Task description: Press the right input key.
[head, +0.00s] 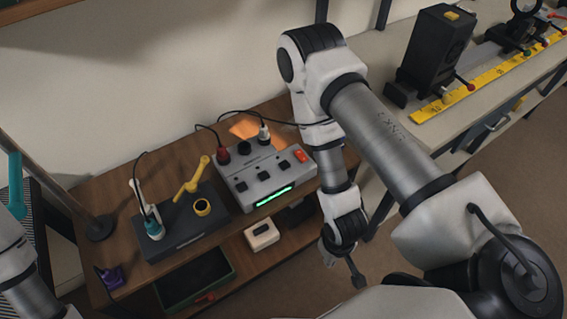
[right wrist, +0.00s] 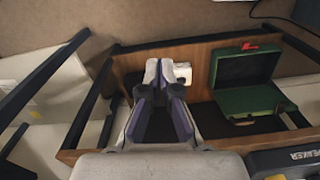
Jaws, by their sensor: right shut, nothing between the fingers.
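A grey control box (head: 262,178) stands on the wooden bench. It has a row of black square keys, a lit green display (head: 274,197) and an orange switch (head: 301,156). The rightmost black key (head: 286,163) is uncovered. My right gripper (head: 354,272) is low in front of the bench, right of and below the box in the head view, apart from it. In the right wrist view its fingers (right wrist: 166,70) are together and empty. The keys are not visible in that view. Part of my left arm shows at the left edge; its gripper is out of view.
A black station (head: 185,225) with a yellow lever stands left of the box. Cables rise from the box's back. A small white box (head: 262,235) and a green case (right wrist: 245,85) sit on the lower shelf. A rail with a yellow scale (head: 490,75) is at right.

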